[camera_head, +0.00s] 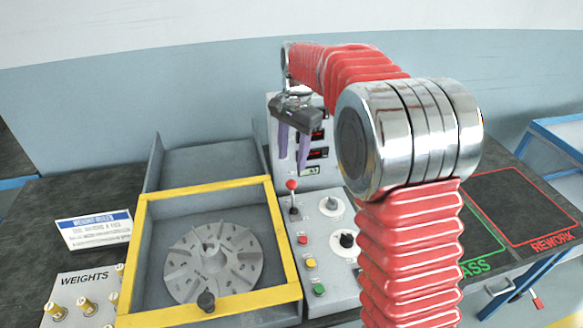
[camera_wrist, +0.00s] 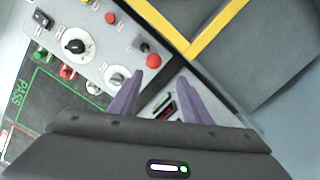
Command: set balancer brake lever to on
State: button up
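The brake lever (camera_head: 293,199) is a short stalk with a red ball knob on the grey control panel, beside the yellow-framed balancer. It looks roughly upright; its on and off marks cannot be read. My gripper (camera_head: 292,160) is open and empty, its two purple fingers pointing down above the lever. In the wrist view the red knob (camera_wrist: 153,61) shows just beyond the tip of the left finger, not between the fingers of my gripper (camera_wrist: 166,78). Whether a finger touches the knob cannot be told.
The panel has dials (camera_head: 345,240) and red, yellow and green buttons (camera_head: 311,264) close to the lever. A display box (camera_head: 315,172) stands behind it. The yellow frame (camera_head: 210,187) surrounds a finned rotor (camera_head: 213,262) at left. PASS and REWORK mats (camera_head: 525,207) lie at right.

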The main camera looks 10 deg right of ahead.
notch_tip(320, 180, up, 6)
jog(key=shift+d+r, duration=0.15)
jog(key=shift+d, duration=0.05)
dwell(0.4)
jog(key=s+f+n, duration=0.3)
jog(key=f+n, duration=0.2)
jog(key=s+d+r+n+t, duration=0.1)
jog(key=s+d+n+t, duration=0.1)
jog(key=s, duration=1.2)
jog(key=s+d+r+n+t, duration=0.1)
jog(key=s+d+n+t, duration=0.1)
jog(key=s, duration=1.2)
jog(key=shift+s+d+r+n+t+h, duration=0.3)
jog(key=shift+d+r+n+t+h, duration=0.1)
jog(key=shift+n+t, duration=0.4)
